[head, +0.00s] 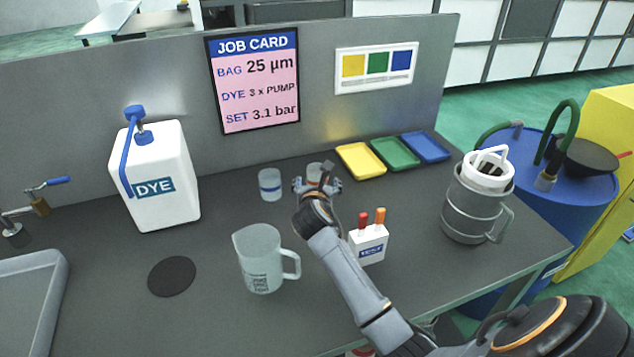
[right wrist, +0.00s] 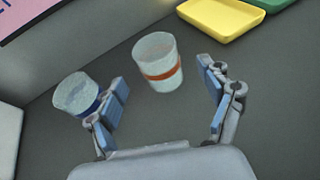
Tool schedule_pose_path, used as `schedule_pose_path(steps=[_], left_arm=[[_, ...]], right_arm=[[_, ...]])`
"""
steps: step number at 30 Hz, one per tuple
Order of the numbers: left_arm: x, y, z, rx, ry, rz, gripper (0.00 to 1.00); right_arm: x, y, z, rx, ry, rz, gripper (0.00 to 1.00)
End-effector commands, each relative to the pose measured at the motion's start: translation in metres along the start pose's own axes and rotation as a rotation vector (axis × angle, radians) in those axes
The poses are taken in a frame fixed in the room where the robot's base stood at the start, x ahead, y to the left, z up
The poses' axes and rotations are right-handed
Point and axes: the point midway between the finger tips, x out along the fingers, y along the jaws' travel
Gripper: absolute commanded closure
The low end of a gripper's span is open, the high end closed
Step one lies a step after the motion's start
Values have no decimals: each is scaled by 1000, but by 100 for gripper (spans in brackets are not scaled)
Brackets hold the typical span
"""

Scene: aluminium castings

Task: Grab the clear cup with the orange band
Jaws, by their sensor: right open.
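The clear cup with the orange band (right wrist: 158,62) stands upright on the grey table. In the right wrist view it lies ahead of my right gripper (right wrist: 166,103), roughly between the lines of the two fingers and a little beyond their tips. The gripper is open and empty. In the head view the right gripper (head: 318,187) partly hides this cup (head: 314,170), and its band cannot be made out there. A similar clear cup with a blue band (head: 269,184) stands to its left; in the right wrist view this cup (right wrist: 79,94) is just outside the left finger. My left gripper does not show.
A measuring jug (head: 259,259) and a white test box (head: 369,245) stand nearer the front. Yellow (head: 345,155), green and blue trays lie to the right, near the grey partition (head: 180,75). A white dye container (head: 165,205) stands at left.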

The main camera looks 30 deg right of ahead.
Motion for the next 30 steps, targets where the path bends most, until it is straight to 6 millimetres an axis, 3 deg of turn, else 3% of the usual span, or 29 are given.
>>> schedule_pose_path(steps=[13,23,30], left_arm=[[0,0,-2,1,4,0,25],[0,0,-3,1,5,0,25],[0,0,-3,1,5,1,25]], right_arm=[[48,4,2,0,1,1,20],[54,4,2,0,0,1,20],[54,4,2,0,0,1,68]])
